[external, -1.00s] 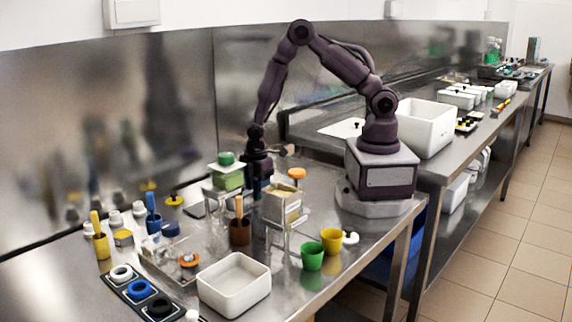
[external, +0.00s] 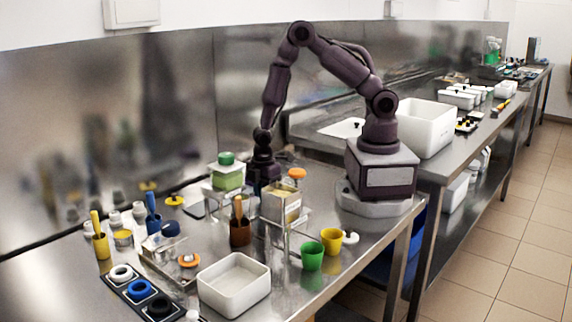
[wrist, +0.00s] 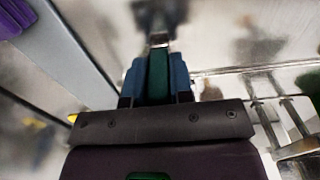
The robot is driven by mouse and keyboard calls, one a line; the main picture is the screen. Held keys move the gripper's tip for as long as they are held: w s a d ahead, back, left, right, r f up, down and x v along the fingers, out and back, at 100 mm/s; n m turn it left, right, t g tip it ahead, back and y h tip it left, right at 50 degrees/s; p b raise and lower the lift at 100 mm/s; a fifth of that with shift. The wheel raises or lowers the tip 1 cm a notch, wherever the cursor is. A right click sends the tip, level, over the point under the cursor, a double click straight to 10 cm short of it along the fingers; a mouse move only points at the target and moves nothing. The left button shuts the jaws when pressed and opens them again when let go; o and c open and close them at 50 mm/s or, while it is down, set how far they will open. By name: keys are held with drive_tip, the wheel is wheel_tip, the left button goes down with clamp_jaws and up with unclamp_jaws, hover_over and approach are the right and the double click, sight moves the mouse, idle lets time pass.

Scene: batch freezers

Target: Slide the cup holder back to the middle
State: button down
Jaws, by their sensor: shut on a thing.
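My gripper (external: 263,180) reaches down behind the steel machine with the cream front (external: 281,203), which partly hides its fingertips in the external view. In the wrist view, my gripper's blue fingers (wrist: 157,80) are shut on a dark green upright piece (wrist: 157,76). A small metal part (wrist: 158,40) shows just beyond it. I cannot tell whether this green piece belongs to the cup holder. A metal frame with parallel bars (wrist: 285,125) lies to the right in the wrist view, apart from the fingers. The cup holder cannot be clearly made out in either view.
A machine with a green top (external: 228,175) stands left of my gripper. A brown cup (external: 241,232) with sticks stands in front. Green (external: 312,257) and yellow (external: 331,243) cups and a white tray (external: 234,290) stand near the front edge. The steel back wall is close behind.

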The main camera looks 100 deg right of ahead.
drive_tip(key=s+a, duration=0.6)
drive_tip(key=shift+s+a, duration=0.1)
drive_tip(key=c, duration=1)
unclamp_jaws()
drive_tip(key=shift+r, duration=0.15)
wheel_tip(320, 180, up, 13)
